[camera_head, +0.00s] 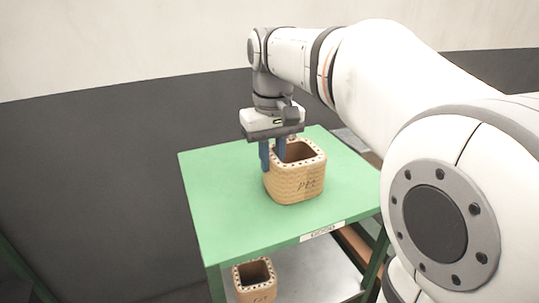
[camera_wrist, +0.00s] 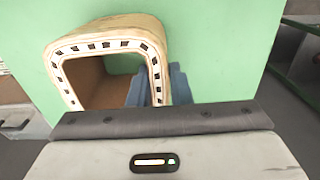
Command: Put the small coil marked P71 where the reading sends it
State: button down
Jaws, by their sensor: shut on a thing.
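A tan woven coil (camera_head: 296,184), square with rounded corners and hollow, is upright on or just above the green table top; I cannot tell whether it touches. Its front carries a handwritten mark starting with P; the rest is not clearly legible. My gripper (camera_head: 273,163) points down with blue fingers either side of the coil's wall, one inside the opening and one outside. In the wrist view, my gripper (camera_wrist: 158,88) is shut on the right wall of the coil (camera_wrist: 100,47). A smaller-looking tan coil (camera_head: 256,291) sits low at the shelf's front left, its mark unreadable.
The green table top (camera_head: 225,210) is clear to the left and front of the coil. A white label (camera_head: 322,231), apparently reading GOOD, is on its front edge. A grey lower shelf (camera_head: 310,275) lies below. A dark wall is behind.

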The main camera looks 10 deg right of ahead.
jog(key=shift+f, duration=0.1)
jog(key=c, duration=1.3)
grip_release()
notch_tip(320, 180, up, 12)
jog(key=shift+r, duration=0.15)
